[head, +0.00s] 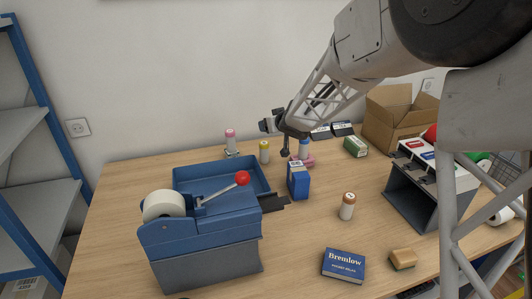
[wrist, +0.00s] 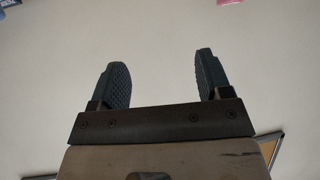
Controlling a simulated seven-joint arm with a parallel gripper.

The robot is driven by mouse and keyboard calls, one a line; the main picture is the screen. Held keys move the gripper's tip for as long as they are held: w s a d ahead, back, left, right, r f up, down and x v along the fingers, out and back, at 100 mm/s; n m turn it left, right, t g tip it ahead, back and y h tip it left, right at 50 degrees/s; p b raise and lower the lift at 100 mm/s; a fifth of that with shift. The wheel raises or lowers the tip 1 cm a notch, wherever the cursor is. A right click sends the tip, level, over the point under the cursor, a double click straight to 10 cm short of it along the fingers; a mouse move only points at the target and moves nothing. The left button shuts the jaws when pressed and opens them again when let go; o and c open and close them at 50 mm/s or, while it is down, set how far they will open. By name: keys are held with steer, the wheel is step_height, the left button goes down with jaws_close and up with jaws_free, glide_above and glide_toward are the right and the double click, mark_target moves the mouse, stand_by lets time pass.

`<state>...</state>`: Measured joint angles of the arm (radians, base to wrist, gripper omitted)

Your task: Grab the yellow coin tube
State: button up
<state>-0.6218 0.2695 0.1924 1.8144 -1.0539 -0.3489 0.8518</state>
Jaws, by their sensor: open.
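The yellow coin tube (head: 264,153) stands upright near the back edge of the counter in the head view, behind the blue tray and right of a pink-topped tube (head: 230,141). My gripper (head: 285,152) is in front of the wall, just right of the yellow tube in the picture; its distance from the tube is hard to judge. In the wrist view both dark fingers (wrist: 162,82) are spread apart with nothing between them. The yellow tube is not seen in the wrist view, which shows mostly a plain pale surface.
A blue-topped tube (head: 304,148) stands on a pink base behind a blue box (head: 298,181). An orange-topped tube (head: 347,206) stands further forward. The tape dispenser (head: 203,234) and blue tray (head: 184,183) are in front of the yellow tube. Counter left of the tray is clear.

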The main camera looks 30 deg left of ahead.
steer(key=shift+a+f, duration=0.15)
steer(key=shift+a, duration=0.2)
steer(key=shift+f, duration=0.15)
glide_toward(265, 143)
steer(key=x, duration=0.5)
steer(key=shift+s+f, duration=0.1)
steer(key=shift+f, duration=0.1)
steer(key=shift+w+a+f, duration=0.2)
steer(key=shift+w+a, duration=0.15)
steer(key=shift+a, duration=0.15)
steer(key=shift+x, duration=2.95)
steer(key=c, duration=1.1)
